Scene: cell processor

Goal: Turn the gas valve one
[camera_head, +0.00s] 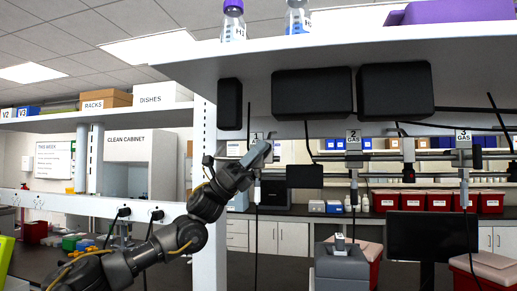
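Gas valve one, under a small tag marked 1 (256,136), hangs below the shelf on the left part of the pipe. It is largely hidden behind my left gripper (258,154); a pale lower fitting (257,190) shows beneath. My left arm reaches up from the lower left, and the gripper is at the valve in the picture. I cannot tell whether it touches the valve or whether its fingers are open. Valve two (353,140) and valve three (463,140) sit farther right on the same pipe. My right gripper is not in view.
A white post stands just left of valve one. The shelf (350,48) overhead has black boxes (312,93) under it. A dark monitor (432,236) and a grey device (341,266) stand lower right. Black cables hang near the valves.

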